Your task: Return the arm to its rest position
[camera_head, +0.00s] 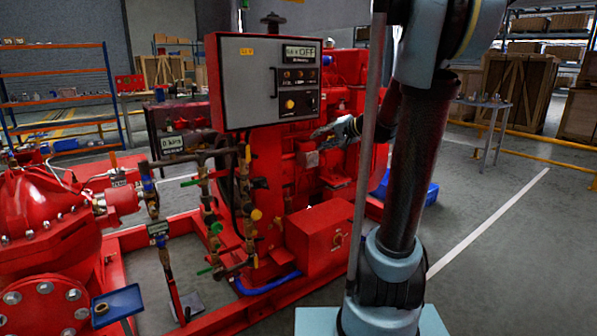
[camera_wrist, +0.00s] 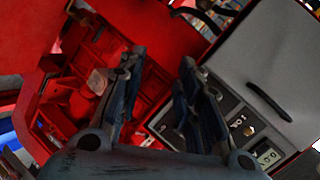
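My arm (camera_head: 410,165) rises from its base at the lower right of the head view and bends at the top. My gripper (camera_head: 318,134) is beyond the upright arm link, extended to the left, in front of the red engine and just right of the grey control panel (camera_head: 262,90). In the wrist view my gripper (camera_wrist: 162,58) has its two dark fingers apart, with nothing between them. The panel's grey door with its handle and knobs shows tilted at the right of the wrist view (camera_wrist: 262,62). Part of my forearm is hidden behind the upright link.
The red pumpset frame (camera_head: 270,312) with pipes and valves fills the left and middle. A blue tray (camera_head: 117,304) sits at lower left. A small grey table (camera_head: 484,106) and wooden crates (camera_head: 515,90) stand at the back right. The grey floor (camera_head: 520,250) on the right is clear.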

